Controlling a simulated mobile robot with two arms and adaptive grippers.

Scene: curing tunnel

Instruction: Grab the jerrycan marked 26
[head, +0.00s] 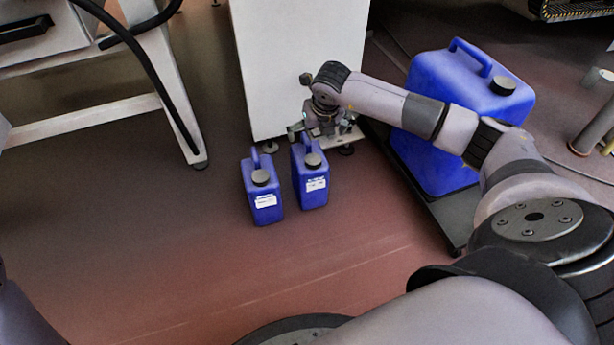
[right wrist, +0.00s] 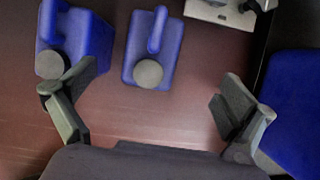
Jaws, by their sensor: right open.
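Two small blue jerrycans with dark caps and white labels stand upright side by side on the floor: a left jerrycan (head: 262,191) and a right jerrycan (head: 311,184). The label print is too small to read, so I cannot tell which is marked 26. Both show from above in the right wrist view, the left jerrycan (right wrist: 92,38) and the right jerrycan (right wrist: 150,50). My right gripper (head: 318,130) is above and behind the right jerrycan. In its wrist view my right gripper (right wrist: 158,103) is open and empty, its fingers wide apart. My left gripper is not in view.
A large blue canister (head: 445,85) stands on a dark low platform (head: 447,215) to the right, partly behind my right arm. A white cabinet (head: 300,60) stands behind the jerrycans. A white frame leg (head: 178,125) is at left. The floor in front is clear.

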